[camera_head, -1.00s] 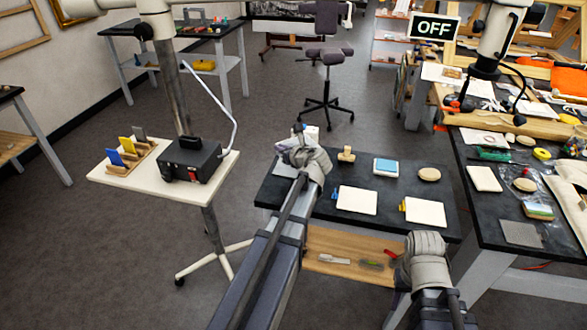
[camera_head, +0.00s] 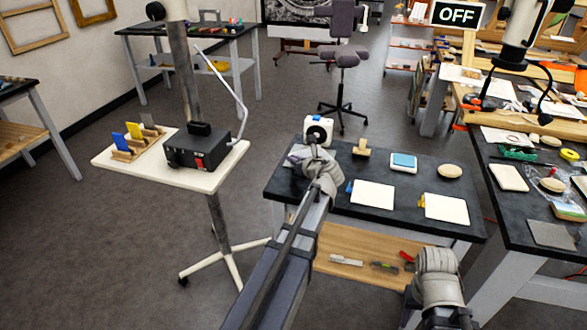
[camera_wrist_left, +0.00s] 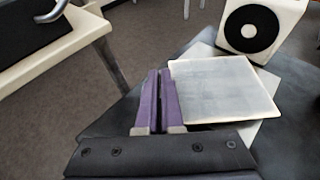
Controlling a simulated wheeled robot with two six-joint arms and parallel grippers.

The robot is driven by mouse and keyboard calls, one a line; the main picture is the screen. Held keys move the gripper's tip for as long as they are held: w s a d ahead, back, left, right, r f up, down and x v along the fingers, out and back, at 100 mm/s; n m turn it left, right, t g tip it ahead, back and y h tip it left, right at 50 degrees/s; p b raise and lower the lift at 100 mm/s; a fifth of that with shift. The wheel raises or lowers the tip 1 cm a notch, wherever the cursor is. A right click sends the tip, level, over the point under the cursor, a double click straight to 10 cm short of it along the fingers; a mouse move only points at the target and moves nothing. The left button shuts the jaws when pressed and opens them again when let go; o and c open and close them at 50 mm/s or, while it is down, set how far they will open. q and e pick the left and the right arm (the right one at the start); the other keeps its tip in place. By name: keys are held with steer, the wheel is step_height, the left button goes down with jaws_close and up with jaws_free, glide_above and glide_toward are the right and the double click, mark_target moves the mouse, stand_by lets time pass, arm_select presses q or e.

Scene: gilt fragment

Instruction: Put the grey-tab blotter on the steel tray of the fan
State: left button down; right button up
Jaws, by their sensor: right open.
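The grey-tab blotter (camera_wrist_left: 225,88) is a pale square sheet in the left wrist view. It overlaps a pale plate, the steel tray (camera_wrist_left: 201,50), and is turned against it. I cannot tell whether it touches the tray. The white fan (camera_wrist_left: 258,22), with its round black opening, stands just beyond; it also shows in the head view (camera_head: 318,129). My left gripper (camera_wrist_left: 160,76) has its two purple fingers almost together at the blotter's left edge, where its tab is hidden between them. My right gripper (camera_head: 438,264) is low in the head view, in front of the table, its fingers hidden.
A blue-tab blotter (camera_head: 374,196) and a yellow-tab one (camera_head: 446,208) lie on the dark table (camera_head: 330,205). Behind them are a wooden stamp-like block (camera_head: 362,148), a blue-topped white box (camera_head: 403,162) and an oval stone-like thing (camera_head: 450,171). A cart (camera_head: 125,172) stands left.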

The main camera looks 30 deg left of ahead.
arm_select(q)
steer(key=shift+f, duration=0.7)
arm_select(e)
steer(key=shift+f, duration=0.75)
arm_select(q)
steer(key=shift+b, duration=0.3)
steer(key=shift+f, duration=0.2)
steer(key=c, duration=1.1)
jaws_free()
arm_select(e)
steer(key=shift+f, duration=0.1)
arm_select(q)
steer(key=shift+s+d+r+p, duration=0.2)
steer(key=shift+d+r+p, duration=0.1)
steer(key=shift+r, duration=0.1)
steer(key=p+v, duration=0.4)
steer(key=v, duration=0.6)
steer(key=shift+s+d+r, duration=0.1)
steer(key=shift+d, duration=0.05)
steer(key=shift+s+d+r, duration=0.1)
steer(key=shift+s+d, duration=0.1)
steer(key=shift+d, duration=0.2)
arm_select(e)
steer(key=shift+r, duration=2.45)
